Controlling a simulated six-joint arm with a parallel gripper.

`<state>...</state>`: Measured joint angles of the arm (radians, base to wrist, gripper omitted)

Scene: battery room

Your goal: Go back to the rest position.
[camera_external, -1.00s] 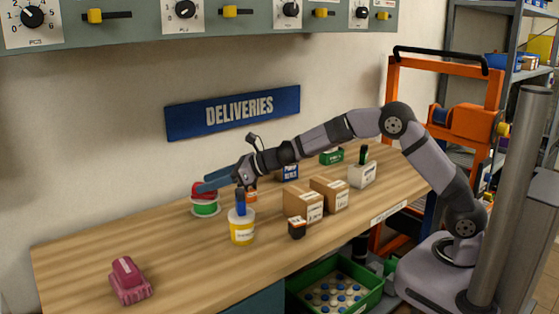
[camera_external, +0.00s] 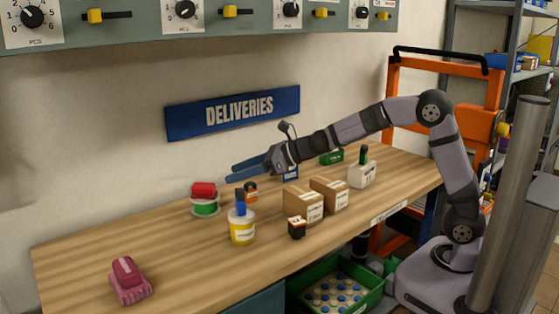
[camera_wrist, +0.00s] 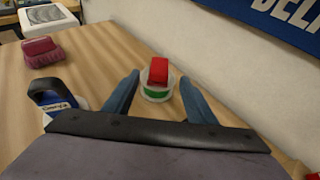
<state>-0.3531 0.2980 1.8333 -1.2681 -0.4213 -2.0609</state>
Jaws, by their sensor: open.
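My gripper (camera_external: 248,168) is open and empty above the back part of the wooden bench (camera_external: 90,250). In the wrist view its two blue fingers (camera_wrist: 160,100) stand apart. Beyond them is a red block (camera_wrist: 160,70) on a green and white round spool-like item (camera_wrist: 157,92). In the outside view the red block (camera_external: 204,190) and the green and white item (camera_external: 205,208) stand left of my fingertips, with a gap between.
A yellow and white tub with a blue top (camera_external: 242,228), an orange-and-dark jar (camera_external: 250,192), cardboard boxes (camera_external: 303,204) and a small black-orange item (camera_external: 297,228) stand on the bench. A pink object (camera_external: 128,281) lies front left. The wall with the DELIVERIES sign (camera_external: 233,112) is behind.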

